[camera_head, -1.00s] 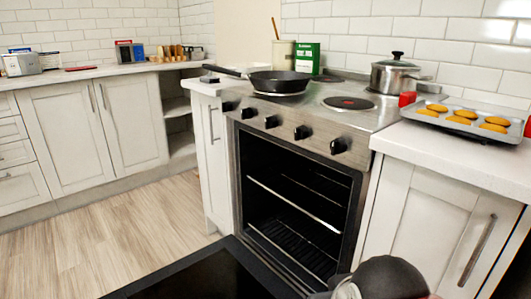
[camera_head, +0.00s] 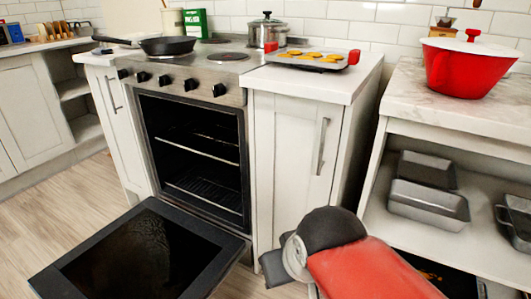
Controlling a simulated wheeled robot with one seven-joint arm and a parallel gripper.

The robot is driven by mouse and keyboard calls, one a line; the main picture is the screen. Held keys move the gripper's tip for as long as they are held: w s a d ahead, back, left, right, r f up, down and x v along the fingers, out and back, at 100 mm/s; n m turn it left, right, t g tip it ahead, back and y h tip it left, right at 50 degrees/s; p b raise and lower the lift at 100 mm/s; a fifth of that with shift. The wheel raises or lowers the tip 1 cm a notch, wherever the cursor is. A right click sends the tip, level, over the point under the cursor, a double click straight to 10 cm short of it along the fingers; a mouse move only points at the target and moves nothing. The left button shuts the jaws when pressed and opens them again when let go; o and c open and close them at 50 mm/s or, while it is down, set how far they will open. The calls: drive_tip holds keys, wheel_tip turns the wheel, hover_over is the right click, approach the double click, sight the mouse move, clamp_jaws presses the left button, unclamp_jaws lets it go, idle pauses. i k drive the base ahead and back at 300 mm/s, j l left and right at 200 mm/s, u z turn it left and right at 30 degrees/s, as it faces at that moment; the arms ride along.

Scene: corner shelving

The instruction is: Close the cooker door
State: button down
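The cooker (camera_head: 231,97) stands left of centre with its oven cavity open and two wire racks (camera_head: 205,191) inside. The cooker door (camera_head: 140,252) is folded down, lying about level above the floor, its dark glass facing up. My red and black arm (camera_head: 365,268) enters at the bottom, to the right of the door and in front of the white cabinet. My gripper's fingers cannot be made out, so I cannot see whether they are open or shut. I see no contact between the arm and the door.
A black pan (camera_head: 168,45) and a steel pot (camera_head: 267,32) sit on the cooktop. A baking tray (camera_head: 312,60) lies on the white cabinet (camera_head: 290,150). A shelf unit with a red pot (camera_head: 465,66) and metal tins (camera_head: 428,205) stands at right. Floor (camera_head: 60,220) left of the door is clear.

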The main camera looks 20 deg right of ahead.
sight(157, 249)
drive_tip(key=j+z, duration=0.75)
drive_tip(key=k+j+z, duration=0.1)
drive_tip(key=j+z, duration=0.25)
drive_tip(key=j, duration=0.2)
drive_tip(key=k+j, duration=0.1)
drive_tip(key=j, duration=0.3)
drive_tip(key=k+j, duration=0.15)
drive_tip(key=j, duration=0.2)
drive_tip(key=k+j, duration=0.1)
drive_tip(key=j, duration=0.3)
drive_tip(key=k+j, duration=0.1)
drive_tip(key=j, duration=0.3)
drive_tip(key=k+l+u, duration=0.25)
drive_tip(key=k+l, duration=0.15)
drive_tip(key=l, duration=0.1)
